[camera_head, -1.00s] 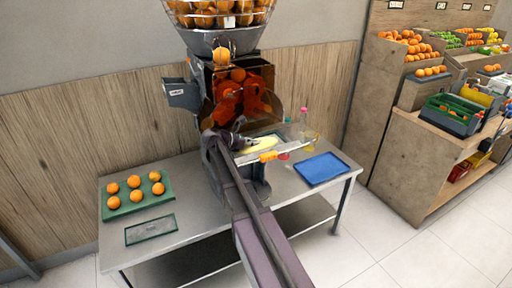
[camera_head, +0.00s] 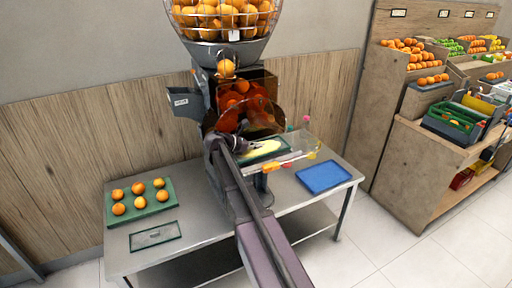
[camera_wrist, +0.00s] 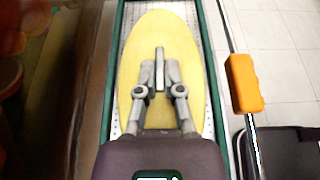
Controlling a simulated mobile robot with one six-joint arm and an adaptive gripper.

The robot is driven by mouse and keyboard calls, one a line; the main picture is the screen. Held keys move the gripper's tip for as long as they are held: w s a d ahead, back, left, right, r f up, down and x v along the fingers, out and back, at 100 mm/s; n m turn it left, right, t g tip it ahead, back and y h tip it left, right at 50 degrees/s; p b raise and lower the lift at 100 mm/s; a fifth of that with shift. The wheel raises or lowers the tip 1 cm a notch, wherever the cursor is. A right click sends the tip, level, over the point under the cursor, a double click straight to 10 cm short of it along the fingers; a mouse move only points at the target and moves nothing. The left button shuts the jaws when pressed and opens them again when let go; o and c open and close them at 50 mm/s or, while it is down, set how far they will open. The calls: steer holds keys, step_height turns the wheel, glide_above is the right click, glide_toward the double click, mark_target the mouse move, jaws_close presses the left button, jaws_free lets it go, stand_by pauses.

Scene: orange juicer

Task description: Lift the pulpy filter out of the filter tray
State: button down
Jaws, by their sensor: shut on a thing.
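The pulpy filter (camera_head: 271,152) is a green-rimmed, perforated panel with a yellow oval of pulp on it. In the wrist view its green rim (camera_wrist: 215,105) runs down both sides of the pulp. My gripper (camera_wrist: 159,75) is shut on the filter's upright grey handle (camera_wrist: 159,54), in the middle of the pulp. In the head view my gripper (camera_head: 246,147) reaches in from the left below the juicer. The filter tray (camera_head: 298,157) shows as a pale edge around and below the filter, with an orange grip (camera_head: 271,167) in front. The filter appears slightly above it.
The juicer (camera_head: 240,100) stands close behind, with a clear guard. A clean green-rimmed filter (camera_head: 143,241) and a green tray of oranges (camera_head: 159,204) lie on the table at left. A blue tray (camera_head: 323,177) lies at right. Small bottles stand behind the filter tray.

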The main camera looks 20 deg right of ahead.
steer(key=s+d+r+p, duration=0.1)
steer(key=s+d, duration=0.1)
steer(key=s, duration=1.4)
steer(key=shift+d+r, duration=0.15)
steer(key=shift+r, duration=0.2)
